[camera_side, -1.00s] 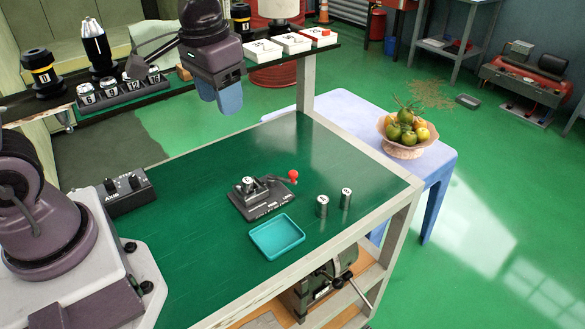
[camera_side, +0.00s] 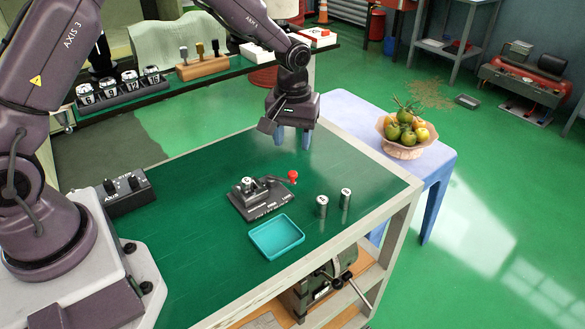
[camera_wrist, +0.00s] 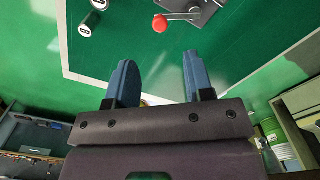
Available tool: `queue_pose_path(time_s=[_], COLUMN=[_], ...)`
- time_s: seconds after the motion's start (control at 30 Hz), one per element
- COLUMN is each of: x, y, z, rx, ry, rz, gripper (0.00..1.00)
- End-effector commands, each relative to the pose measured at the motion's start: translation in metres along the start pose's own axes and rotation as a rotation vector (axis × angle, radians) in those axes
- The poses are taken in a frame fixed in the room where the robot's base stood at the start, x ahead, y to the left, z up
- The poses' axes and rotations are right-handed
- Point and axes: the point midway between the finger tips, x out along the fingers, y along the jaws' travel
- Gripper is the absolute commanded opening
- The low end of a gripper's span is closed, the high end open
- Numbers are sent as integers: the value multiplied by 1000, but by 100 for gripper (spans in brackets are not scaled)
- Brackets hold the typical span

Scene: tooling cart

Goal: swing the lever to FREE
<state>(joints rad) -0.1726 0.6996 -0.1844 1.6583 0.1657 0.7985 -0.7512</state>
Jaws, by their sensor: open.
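The lever with a red ball knob (camera_side: 293,175) sits on a dark fixture (camera_side: 258,203) on the green cart top, its arm lying toward the right. A cylinder sits in the fixture; the printed position words are too small to read. My gripper (camera_side: 293,137) is in the air behind and above the knob, apart from it, fingers pointing down. In the wrist view my gripper (camera_wrist: 158,80) shows two blue fingers spread with nothing between them. The red knob (camera_wrist: 160,23) is ahead of the fingertips there, with part of the fixture (camera_wrist: 212,8) cut off by the top edge.
Two metal cylinders (camera_side: 322,206) (camera_side: 345,199) stand right of the fixture. A teal tray (camera_side: 277,237) lies in front. A control box (camera_side: 128,194) is at the left. A shelf with sockets and tools (camera_side: 205,68) runs behind. The cart's far right top is clear.

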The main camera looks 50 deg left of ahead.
Motion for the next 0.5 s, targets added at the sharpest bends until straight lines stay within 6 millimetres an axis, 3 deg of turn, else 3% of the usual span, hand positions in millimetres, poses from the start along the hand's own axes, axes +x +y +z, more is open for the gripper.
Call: queue_pose_path(time_s=[0.2, 0.5], x=[48, 82], y=[-1, 0], z=[1, 0], rx=[1, 1], ry=[-4, 0], rz=[-2, 1], gripper=[48, 48])
